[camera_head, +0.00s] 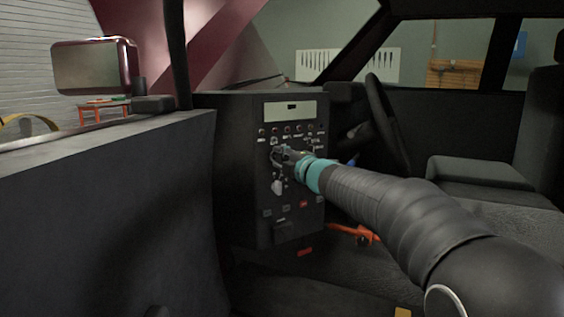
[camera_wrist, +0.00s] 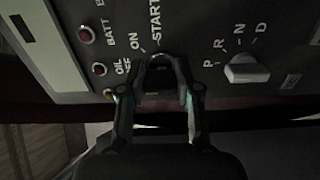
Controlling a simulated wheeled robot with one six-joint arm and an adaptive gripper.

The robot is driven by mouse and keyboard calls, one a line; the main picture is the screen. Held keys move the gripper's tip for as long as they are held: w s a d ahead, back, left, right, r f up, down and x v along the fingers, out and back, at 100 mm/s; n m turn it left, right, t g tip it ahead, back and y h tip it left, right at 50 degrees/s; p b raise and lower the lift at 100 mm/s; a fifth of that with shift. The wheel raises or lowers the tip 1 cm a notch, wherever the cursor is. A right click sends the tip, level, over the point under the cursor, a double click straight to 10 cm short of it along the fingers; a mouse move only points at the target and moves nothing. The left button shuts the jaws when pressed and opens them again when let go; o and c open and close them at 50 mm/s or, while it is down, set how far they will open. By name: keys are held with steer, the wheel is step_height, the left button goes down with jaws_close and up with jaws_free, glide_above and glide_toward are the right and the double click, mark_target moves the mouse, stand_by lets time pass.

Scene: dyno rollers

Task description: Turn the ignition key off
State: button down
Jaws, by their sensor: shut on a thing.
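The black control panel (camera_head: 247,160) stands upright inside the car, with a pale display strip at its top. My gripper (camera_head: 282,155) is at the upper middle of the panel face. In the wrist view my gripper (camera_wrist: 161,68) has its two fingers closed around the ignition key (camera_wrist: 160,61), just below the ON and START labels. The fingers hide most of the key, so its exact angle is hard to tell.
A white gear selector knob (camera_wrist: 245,70) marked P, R, N, D is beside the key; it also shows below my gripper (camera_head: 278,187). Red indicator lamps (camera_wrist: 99,69) are on the other side. A steering wheel (camera_head: 388,125) and seat (camera_head: 485,180) stand to the right.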

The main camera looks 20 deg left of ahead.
steer(key=shift+r, duration=0.3)
steer(key=c, duration=1.2)
jaws_free()
steer(key=o, duration=0.4)
steer(key=shift+a+f, duration=0.2)
steer(key=shift+w, duration=0.1)
steer(key=shift+d, duration=0.15)
steer(key=v, duration=1.2)
